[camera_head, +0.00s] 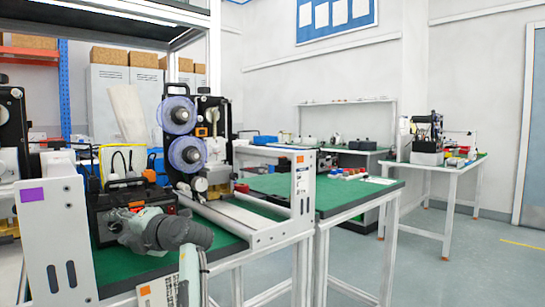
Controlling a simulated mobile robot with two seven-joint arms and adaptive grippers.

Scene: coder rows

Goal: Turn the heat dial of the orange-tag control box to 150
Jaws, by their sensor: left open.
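A black control box (103,229) sits on the green bench top at the left, between the white end plates of a coder stand. Small orange marks show near its front, but I cannot tell which is its tag. My left gripper (122,219) is in front of this box and hides much of its face. The gripper is open. I cannot tell whether its fingers touch anything. The heat dial and its numbers cannot be made out. My right gripper is not in view.
A white end plate with a purple tag (56,235) stands left of the box. Another with an orange tag (302,195) stands to the right. Blue-purple reels (187,154) rise behind the box. A second green table (345,190) stands further right, with open floor beyond.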

